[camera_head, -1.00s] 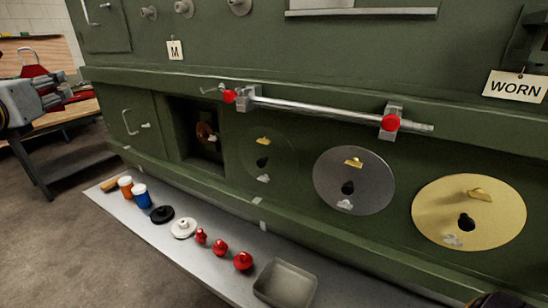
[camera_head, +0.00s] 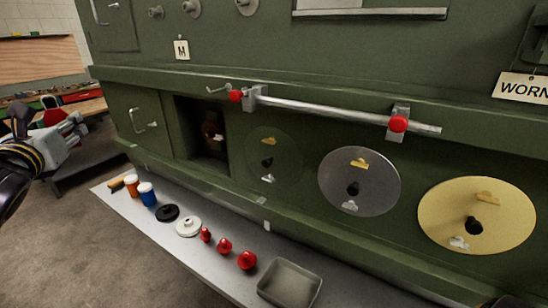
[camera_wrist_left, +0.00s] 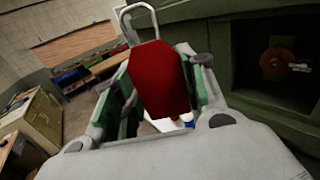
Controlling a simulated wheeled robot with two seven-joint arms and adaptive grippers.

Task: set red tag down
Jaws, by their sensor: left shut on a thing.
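The red tag (camera_wrist_left: 157,80) is a flat plate with clipped corners and a pale wire loop at its top, seen in the left wrist view. My left gripper (camera_wrist_left: 158,92) is shut on it, with one finger on each side. In the head view, my left gripper (camera_head: 72,130) is at the left edge, in the air in front of the bench. A red patch shows beside its fingers there, but most of the tag is hidden or hard to make out.
A grey shelf (camera_head: 222,262) below the green fuselage panel holds orange and blue jars, black and white discs, several red knobs and an empty grey tray (camera_head: 290,282). A workbench (camera_head: 85,108) with coloured bins stands behind my left gripper. A WORN sign (camera_head: 524,88) hangs at right.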

